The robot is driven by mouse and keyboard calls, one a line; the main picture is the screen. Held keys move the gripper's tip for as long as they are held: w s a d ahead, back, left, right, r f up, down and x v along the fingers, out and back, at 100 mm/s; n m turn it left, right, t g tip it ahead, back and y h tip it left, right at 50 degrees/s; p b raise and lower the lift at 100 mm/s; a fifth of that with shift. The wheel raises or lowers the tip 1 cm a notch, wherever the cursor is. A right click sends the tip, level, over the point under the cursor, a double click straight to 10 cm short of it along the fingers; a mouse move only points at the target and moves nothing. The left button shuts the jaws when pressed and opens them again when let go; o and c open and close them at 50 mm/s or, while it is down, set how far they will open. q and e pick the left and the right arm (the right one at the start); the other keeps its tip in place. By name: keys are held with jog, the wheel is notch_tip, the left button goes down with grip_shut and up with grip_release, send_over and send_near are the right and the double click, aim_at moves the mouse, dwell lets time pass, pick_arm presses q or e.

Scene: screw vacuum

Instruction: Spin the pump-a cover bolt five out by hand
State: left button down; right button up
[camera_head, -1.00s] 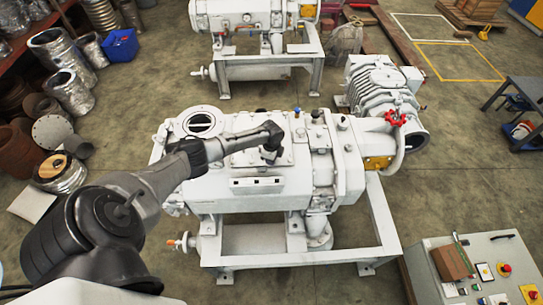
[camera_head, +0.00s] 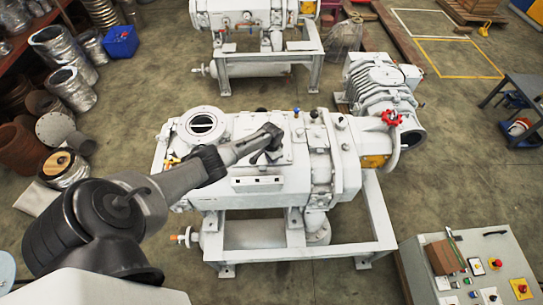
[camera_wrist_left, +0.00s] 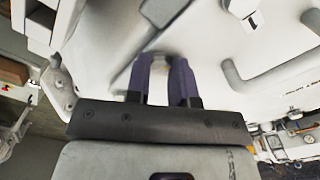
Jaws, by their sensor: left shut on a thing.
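A white pump (camera_head: 215,180) on a white frame fills the middle of the head view; no label shows which pump it is. My left gripper (camera_head: 258,157) points down at the flat cover plate on its top. In the left wrist view my left gripper (camera_wrist_left: 160,68) has two dark purple fingers, one on each side of a small pale, blurred piece, the bolt head as far as I can tell (camera_wrist_left: 158,58). The fingers are shut on it, against the white cover. Its thread and seating are hidden. My right gripper is not in view.
A round open flange (camera_head: 203,124) stands on the pump left of the cover. A second white pump (camera_head: 255,40) stands behind. A control box (camera_head: 470,270) is at front right.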

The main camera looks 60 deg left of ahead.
pick_arm(q)
jog(key=n+p, duration=0.1)
jog(key=n, duration=0.3)
jog(key=shift+s+n, duration=0.1)
jog(key=shift+n, duration=0.2)
jog(key=n+p, duration=0.1)
jog(key=n, duration=0.3)
jog(key=shift+f+n, duration=0.1)
jog(key=shift+n, duration=0.2)
jog(key=n+p, duration=0.1)
jog(key=n, duration=0.3)
jog(key=shift+n, duration=2.3)
jog(key=c, duration=1)
grip_release()
